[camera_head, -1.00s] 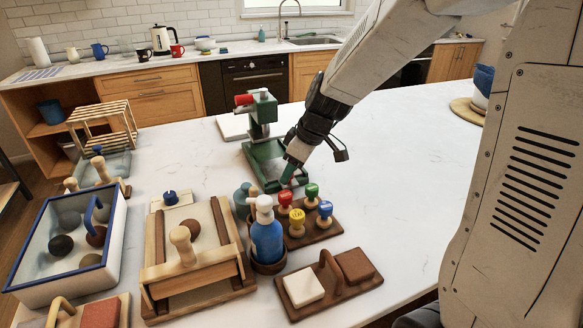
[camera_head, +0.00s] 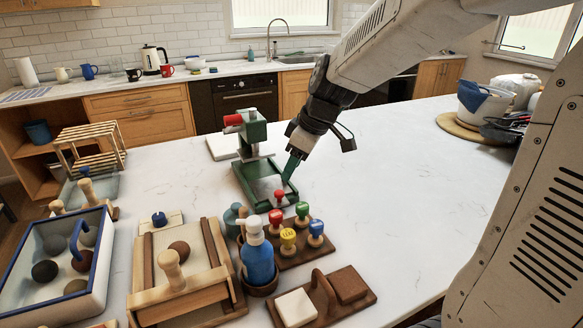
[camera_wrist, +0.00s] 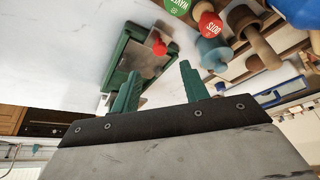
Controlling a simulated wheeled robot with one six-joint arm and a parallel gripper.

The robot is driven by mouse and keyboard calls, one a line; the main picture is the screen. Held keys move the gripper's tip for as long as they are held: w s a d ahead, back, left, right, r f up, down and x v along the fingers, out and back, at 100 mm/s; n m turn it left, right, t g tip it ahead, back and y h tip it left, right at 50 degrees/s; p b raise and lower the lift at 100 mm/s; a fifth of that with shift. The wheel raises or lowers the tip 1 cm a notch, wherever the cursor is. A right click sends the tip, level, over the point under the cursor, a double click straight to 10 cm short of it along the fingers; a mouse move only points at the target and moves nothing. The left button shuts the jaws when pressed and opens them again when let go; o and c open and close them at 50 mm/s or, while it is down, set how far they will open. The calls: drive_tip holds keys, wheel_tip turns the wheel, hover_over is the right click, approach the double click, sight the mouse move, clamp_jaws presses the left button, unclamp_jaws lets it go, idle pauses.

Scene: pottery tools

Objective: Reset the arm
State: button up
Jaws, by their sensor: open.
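My gripper (camera_head: 291,170) hangs over the white table just right of the green press, its fingers pointing down. In the wrist view the two green fingers (camera_wrist: 160,88) stand apart with nothing between them. The green press (camera_head: 252,150) with a red knob stands upright on the table; its tray also shows in the wrist view (camera_wrist: 132,62).
A blue bottle (camera_head: 257,260) stands in a brown cup, left of the stamps. A wooden slab frame (camera_head: 209,281) and a blue-rimmed tray (camera_head: 97,307) fill the front left. A brown block holder (camera_head: 343,307) lies in front.

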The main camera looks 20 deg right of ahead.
idle(0.3)
drive_tip(key=s+m, duration=0.1)
drive_tip(key=s, duration=0.1)
drive_tip(key=s+m+g, duration=0.1)
drive_tip(key=s+f+m, duration=0.1)
drive_tip(key=s+m, duration=0.1)
drive_tip(key=shift+s+g, duration=0.35)
drive_tip(key=shift+g, duration=0.05)
drive_tip(key=s+r+m+h, duration=0.1)
drive_tip(key=s+r+m, duration=0.1)
drive_tip(key=s, duration=0.8)
drive_tip(key=s+r+m+h, duration=0.2)
drive_tip(key=s+m, duration=0.1)
drive_tip(key=s, duration=0.7)
drive_tip(key=shift+d, duration=0.4)
